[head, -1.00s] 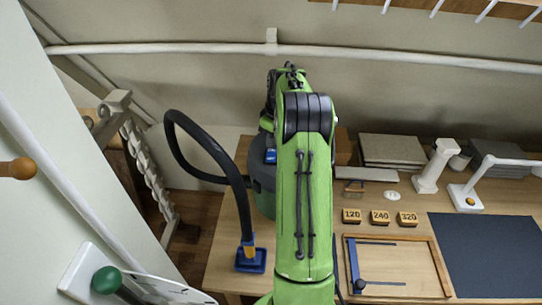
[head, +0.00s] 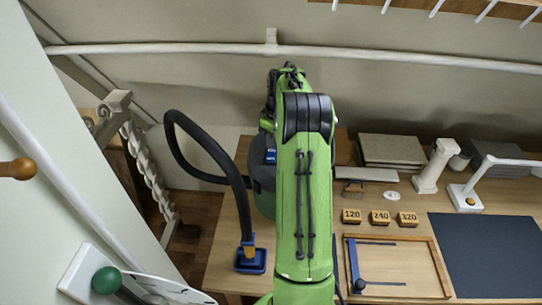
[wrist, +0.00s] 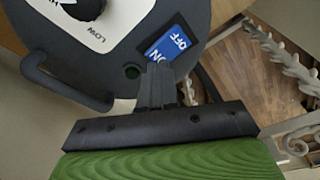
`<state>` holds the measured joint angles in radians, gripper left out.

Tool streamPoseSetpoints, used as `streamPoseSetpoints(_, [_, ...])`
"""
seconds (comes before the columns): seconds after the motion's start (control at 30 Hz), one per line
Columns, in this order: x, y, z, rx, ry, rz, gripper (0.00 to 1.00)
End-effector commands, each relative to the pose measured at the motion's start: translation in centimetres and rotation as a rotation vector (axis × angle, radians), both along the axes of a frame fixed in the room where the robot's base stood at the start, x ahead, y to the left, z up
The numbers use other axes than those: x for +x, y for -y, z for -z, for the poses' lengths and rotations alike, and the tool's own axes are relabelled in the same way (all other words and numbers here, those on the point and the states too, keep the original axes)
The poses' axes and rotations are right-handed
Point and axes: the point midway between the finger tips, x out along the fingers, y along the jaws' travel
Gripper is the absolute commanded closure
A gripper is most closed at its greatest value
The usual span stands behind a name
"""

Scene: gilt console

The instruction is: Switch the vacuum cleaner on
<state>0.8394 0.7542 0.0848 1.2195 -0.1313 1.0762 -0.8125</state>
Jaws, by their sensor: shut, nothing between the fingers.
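The vacuum cleaner (head: 262,185) stands on the wooden table, mostly hidden behind my green arm in the head view. Its black hose arches to a blue floor nozzle (head: 250,260). In the wrist view its dark top (wrist: 190,20) fills the upper left. A blue switch (wrist: 170,45) marked OFF and ON is there, with a dark green round spot beside it. My gripper (wrist: 168,75) is shut and empty, its fingertips at the ON end of the switch. I cannot tell whether they touch it. In the head view the gripper is hidden behind my arm.
A black knob and a LOW label sit on a white panel (wrist: 100,15) of the cleaner, with a curved dark handle (wrist: 65,90) nearby. Blocks marked 120 (head: 351,217), 240 and 320, a wooden frame (head: 440,265) and a dark mat (head: 490,250) lie to the right.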

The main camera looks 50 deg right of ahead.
Motion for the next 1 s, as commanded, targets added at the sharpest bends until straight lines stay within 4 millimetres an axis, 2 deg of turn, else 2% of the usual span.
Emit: streamPoseSetpoints(1.0, [0.0, 0.01, 0.94, 0.0, 0.0, 0.0, 1.0])
